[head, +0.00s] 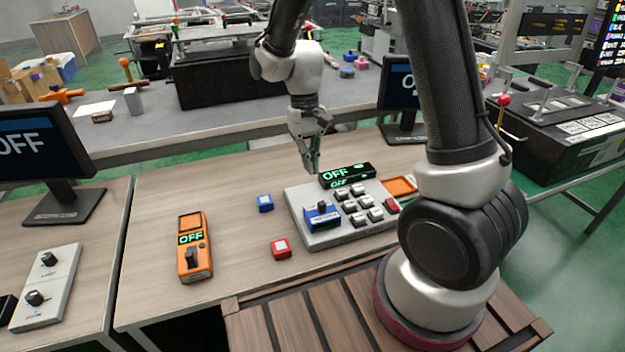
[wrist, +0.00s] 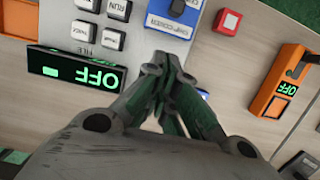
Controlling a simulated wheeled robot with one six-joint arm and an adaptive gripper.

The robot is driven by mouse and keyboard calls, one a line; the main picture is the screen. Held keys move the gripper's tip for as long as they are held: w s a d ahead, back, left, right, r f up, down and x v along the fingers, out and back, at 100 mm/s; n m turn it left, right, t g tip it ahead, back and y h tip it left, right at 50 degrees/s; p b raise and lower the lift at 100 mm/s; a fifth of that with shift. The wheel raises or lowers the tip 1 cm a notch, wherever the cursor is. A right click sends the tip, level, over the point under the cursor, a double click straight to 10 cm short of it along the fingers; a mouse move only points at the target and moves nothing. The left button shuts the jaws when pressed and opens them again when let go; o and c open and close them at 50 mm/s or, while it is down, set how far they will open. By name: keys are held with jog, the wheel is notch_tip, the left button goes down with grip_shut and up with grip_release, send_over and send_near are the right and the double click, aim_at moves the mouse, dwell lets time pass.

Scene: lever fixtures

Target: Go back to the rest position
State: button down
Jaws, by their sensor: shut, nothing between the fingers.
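My gripper (head: 312,168) is shut and empty. In the head view it hangs above the back edge of the grey control panel (head: 318,238), left of its black display reading OFF (head: 347,175). In the wrist view my gripper (wrist: 168,66) has its fingertips together, over the panel's edge near a blue part marked STOP COVER (wrist: 175,15). The display reading OFF (wrist: 76,69) lies to its left there. I cannot tell the exact height of the fingertips over the panel.
An orange handheld box reading OFF (head: 194,245), a blue button block (head: 265,203) and a red one (head: 281,249) stand on the wooden table left of the panel. Monitors (head: 38,150) stand at left and behind. Bare tabletop lies around the blocks.

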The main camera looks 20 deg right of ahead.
jog(key=v, duration=0.6)
jog(key=s+d+r+t, duration=0.3)
jog(key=s+d+r, duration=0.4)
jog(key=s, duration=0.2)
jog(key=s+d+r+t, duration=0.4)
jog(key=s+d+r, duration=0.2)
jog(key=s+r, duration=0.2)
jog(key=s, duration=0.2)
jog(key=shift+s+d, duration=0.3)
jog(key=shift+d, duration=0.1)
jog(key=shift+r, duration=0.1)
